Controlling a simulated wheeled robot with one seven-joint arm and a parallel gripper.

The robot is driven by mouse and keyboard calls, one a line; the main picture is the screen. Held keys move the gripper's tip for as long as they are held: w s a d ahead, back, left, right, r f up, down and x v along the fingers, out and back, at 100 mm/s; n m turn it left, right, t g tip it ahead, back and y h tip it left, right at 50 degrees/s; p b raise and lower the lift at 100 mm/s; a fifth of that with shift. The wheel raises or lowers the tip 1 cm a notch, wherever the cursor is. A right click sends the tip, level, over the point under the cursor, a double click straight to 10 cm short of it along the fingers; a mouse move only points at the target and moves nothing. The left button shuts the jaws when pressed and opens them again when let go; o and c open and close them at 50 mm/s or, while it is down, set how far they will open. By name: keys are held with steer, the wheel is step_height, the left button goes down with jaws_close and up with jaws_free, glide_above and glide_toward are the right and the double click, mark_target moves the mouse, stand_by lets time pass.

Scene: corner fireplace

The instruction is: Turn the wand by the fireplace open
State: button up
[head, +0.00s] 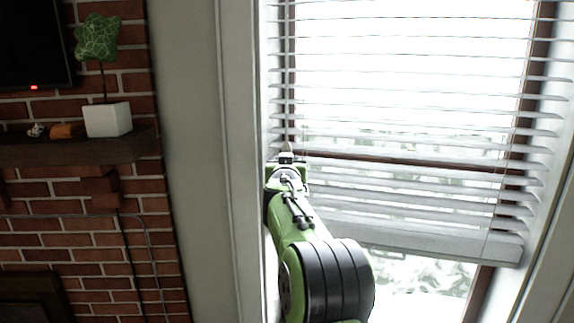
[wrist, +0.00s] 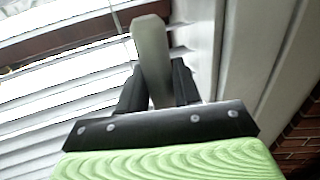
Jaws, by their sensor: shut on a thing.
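The wand (wrist: 152,58) is a pale grey rod with a rounded end, seen in the wrist view between the two dark fingers of my gripper (wrist: 158,85). My gripper is shut on it. In the head view my gripper (head: 287,158) is at the left edge of the window blind (head: 400,178), close to the frame. There the wand is mostly hidden by my gripper, with only a small grey tip (head: 288,146) above it. The blind's white slats are tilted with gaps between them, and bright light comes through.
The white window frame (head: 241,170) stands just left of my arm. Further left is the brick fireplace wall (head: 75,245) with a wooden mantel (head: 70,149), a potted plant (head: 108,119) and a dark screen (head: 32,45). Below the blind the window glass (head: 425,285) is uncovered.

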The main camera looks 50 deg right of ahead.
steer(key=shift+m+g+h, duration=0.9)
steer(key=shift+g, duration=0.2)
steer(key=o, duration=0.9)
steer(key=shift+o, duration=0.2)
steer(key=b+v, duration=0.5)
steer(key=v, duration=1)
steer(key=shift+s+a+b, duration=0.25)
steer(key=shift+a+b, duration=0.05)
steer(key=shift+b, duration=0.1)
